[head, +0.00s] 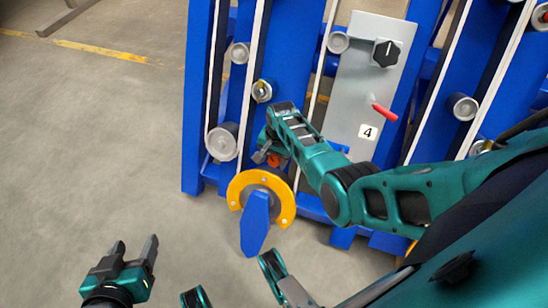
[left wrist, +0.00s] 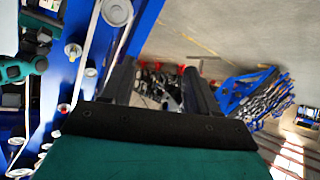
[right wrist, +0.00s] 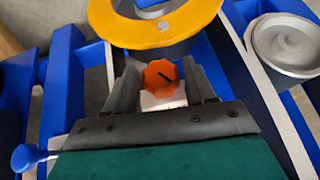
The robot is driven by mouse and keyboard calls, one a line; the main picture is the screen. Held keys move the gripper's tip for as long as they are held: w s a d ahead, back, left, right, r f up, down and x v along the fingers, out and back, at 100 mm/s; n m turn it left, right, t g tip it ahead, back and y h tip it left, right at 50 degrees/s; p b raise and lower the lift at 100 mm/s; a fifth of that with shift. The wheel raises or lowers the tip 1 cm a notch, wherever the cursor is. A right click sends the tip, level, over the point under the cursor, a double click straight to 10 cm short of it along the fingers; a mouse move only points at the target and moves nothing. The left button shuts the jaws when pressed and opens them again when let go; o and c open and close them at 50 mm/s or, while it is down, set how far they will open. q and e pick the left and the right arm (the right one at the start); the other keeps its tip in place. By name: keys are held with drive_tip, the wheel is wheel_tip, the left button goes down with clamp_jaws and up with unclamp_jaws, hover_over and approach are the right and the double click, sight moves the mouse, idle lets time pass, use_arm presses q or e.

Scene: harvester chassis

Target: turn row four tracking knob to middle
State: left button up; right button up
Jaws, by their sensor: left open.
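An orange, scalloped knob (right wrist: 160,76) with a dark pointer line on its face sits in the right wrist view, between the fingertips of my right gripper (right wrist: 162,82). The pointer line slants toward the lower right. The fingers stand on both sides of the knob with small gaps; I cannot tell about contact. In the head view the knob (head: 274,160) is partly hidden by my right gripper (head: 264,152). A grey panel (head: 362,88) labelled 4 stands to the right of it. My left gripper (head: 134,258) is open and empty, above the floor at lower left.
A yellow ring guard (head: 238,185) with a blue arm sits just below the knob in the head view. The panel carries a black knob (head: 386,52) and a red lever (head: 385,113). Blue frame posts, pale belts and grey rollers (head: 222,142) surround it.

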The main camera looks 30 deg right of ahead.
drive_tip(key=c, duration=0.8)
use_arm(q)
drive_tip(key=shift+s+a, duration=0.1)
drive_tip(key=shift+a, duration=0.1)
use_arm(e)
drive_tip(key=shift+s+r+t+p, duration=0.15)
drive_tip(key=shift+t+p, duration=0.15)
drive_tip(key=shift+p, duration=0.4)
drive_tip(key=shift+s+d+m+t+y+p, duration=0.1)
drive_tip(key=shift+m+t+y+p, duration=0.6)
drive_tip(key=shift+m+p, duration=0.15)
drive_tip(key=shift+s+f+m+t+y, duration=0.1)
drive_tip(key=shift+f+m+t+y, duration=0.2)
drive_tip(key=shift+m+t+y, duration=0.45)
use_arm(q)
drive_tip(key=shift+s+a+r+y, duration=0.2)
drive_tip(key=shift+a+r+y, duration=0.1)
drive_tip(key=shift+a+r, duration=0.2)
use_arm(e)
drive_tip(key=shift+d+f+m+t, duration=0.1)
drive_tip(key=shift+m+t, duration=0.2)
drive_tip(key=shift+t, duration=0.65)
use_arm(q)
drive_tip(key=shift+d+r, duration=0.1)
